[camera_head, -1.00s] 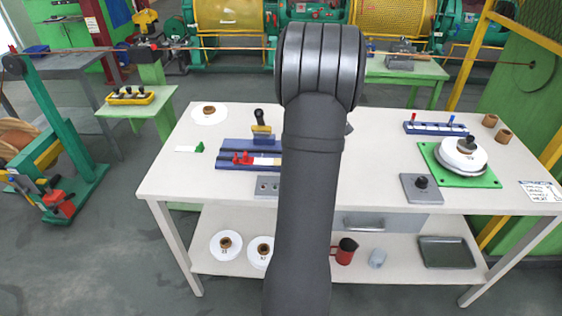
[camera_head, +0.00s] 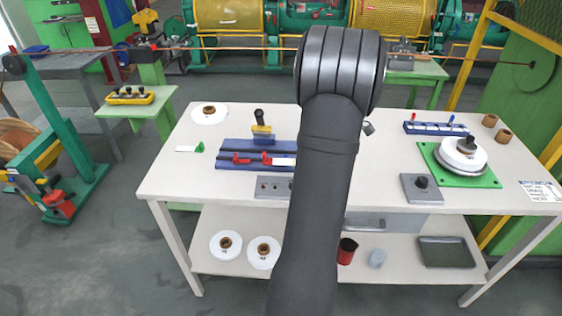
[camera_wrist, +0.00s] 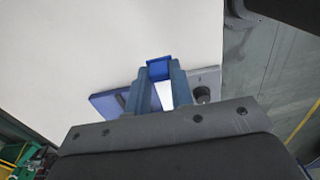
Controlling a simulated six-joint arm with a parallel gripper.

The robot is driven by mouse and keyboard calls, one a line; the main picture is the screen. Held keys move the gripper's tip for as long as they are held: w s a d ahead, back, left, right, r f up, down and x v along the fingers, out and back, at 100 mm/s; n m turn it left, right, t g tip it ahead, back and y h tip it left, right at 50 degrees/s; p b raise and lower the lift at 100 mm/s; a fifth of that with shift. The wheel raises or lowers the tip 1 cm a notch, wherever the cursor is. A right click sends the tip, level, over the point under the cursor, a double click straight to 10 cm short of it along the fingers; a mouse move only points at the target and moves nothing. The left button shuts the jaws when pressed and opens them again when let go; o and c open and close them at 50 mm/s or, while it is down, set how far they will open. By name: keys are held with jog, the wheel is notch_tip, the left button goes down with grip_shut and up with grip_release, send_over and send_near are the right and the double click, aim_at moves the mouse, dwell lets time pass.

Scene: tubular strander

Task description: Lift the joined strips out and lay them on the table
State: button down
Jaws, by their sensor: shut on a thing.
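My gripper (camera_wrist: 166,82) is shut on a small blue piece (camera_wrist: 159,68) at its fingertips in the wrist view. I cannot tell whether this piece belongs to the joined strips. A white patch (camera_wrist: 164,97) shows between the fingers; what it is stays unclear. In the head view my arm hides the gripper. The blue fixture (camera_head: 233,147) stands on the table (camera_head: 175,185), its right end behind my arm. It bears red clamps (camera_head: 241,158) and a white piece (camera_head: 284,161) at its front. A part of the fixture also shows in the wrist view (camera_wrist: 107,103).
A grey block (camera_head: 268,187) lies in front of the fixture. A black-handled yellow tool (camera_head: 262,128) stands behind it. At the right are a grey plate with a knob (camera_head: 421,188), a green board (camera_head: 470,180) and a blue rack (camera_head: 436,128). The table's left front is clear.

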jog(key=d, duration=1.9)
jog(key=shift+w, duration=0.3)
dwell(1.1)
jog(key=shift+f, duration=0.1)
dwell(0.9)
jog(key=shift+f, duration=3.4)
jog(key=c, duration=1.2)
grip_release()
notch_tip(320, 180, up, 17)
jog(key=shift+r, duration=0.2)
